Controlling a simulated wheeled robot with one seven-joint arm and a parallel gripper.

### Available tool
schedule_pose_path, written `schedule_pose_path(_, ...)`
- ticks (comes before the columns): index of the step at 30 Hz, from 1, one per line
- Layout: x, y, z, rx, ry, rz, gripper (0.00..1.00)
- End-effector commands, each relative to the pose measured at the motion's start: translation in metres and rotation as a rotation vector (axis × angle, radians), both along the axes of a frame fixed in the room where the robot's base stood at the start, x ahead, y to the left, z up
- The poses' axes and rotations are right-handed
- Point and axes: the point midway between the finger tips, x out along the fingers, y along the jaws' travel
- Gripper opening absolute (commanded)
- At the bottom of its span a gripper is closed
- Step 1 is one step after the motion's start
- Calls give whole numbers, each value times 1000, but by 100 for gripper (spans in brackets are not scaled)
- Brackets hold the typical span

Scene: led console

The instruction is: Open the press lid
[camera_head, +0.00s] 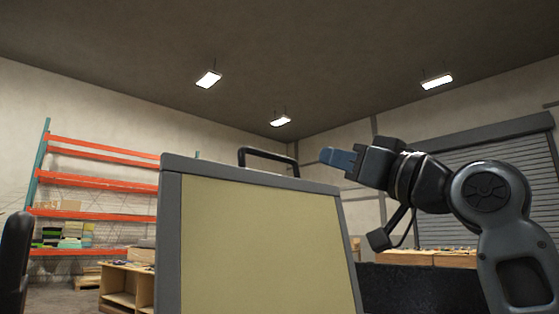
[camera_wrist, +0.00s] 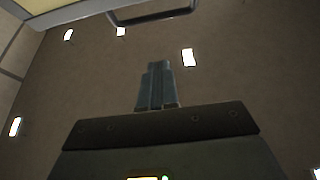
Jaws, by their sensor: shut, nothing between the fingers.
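The press lid (camera_head: 265,240) is a large pale yellow panel in a grey frame, standing raised and leaning slightly in the head view. A dark bar handle (camera_head: 268,153) is fixed on its top edge; the handle also shows in the wrist view (camera_wrist: 152,17) at the top. My gripper (camera_head: 325,155) is just right of the handle at about its height, with blue fingers pointing left. In the wrist view my gripper (camera_wrist: 157,65) has its fingers together and empty, apart from the handle. The base of the press is hidden below the frame.
A shelf rack with orange beams (camera_head: 100,183) stands at the far left, with a wooden cabinet (camera_head: 127,287) nearer. A roller shutter (camera_head: 490,180) and wooden boxes (camera_head: 440,259) are behind my arm. The space above the lid is free.

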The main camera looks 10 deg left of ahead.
Motion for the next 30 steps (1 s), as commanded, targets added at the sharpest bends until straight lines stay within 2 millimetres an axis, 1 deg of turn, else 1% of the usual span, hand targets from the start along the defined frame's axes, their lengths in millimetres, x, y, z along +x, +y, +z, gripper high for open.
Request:
schedule_pose_path(1, -2, 2, 7, -4, -9, 7, 0)
schedule_pose_path(4, -2, 6, 13, -9, -14, 12, 0)
schedule_pose_path(8, 5, 16, 21, -9, -13, 15, 0)
schedule_pose_path(21, 52, 76, 56, -9, -12, 13, 0)
schedule_pose_path(24, 62, 87, 48, -9, -10, 13, 0)
schedule_pose_path(30, 73, 101, 40, -9, -11, 12, 0)
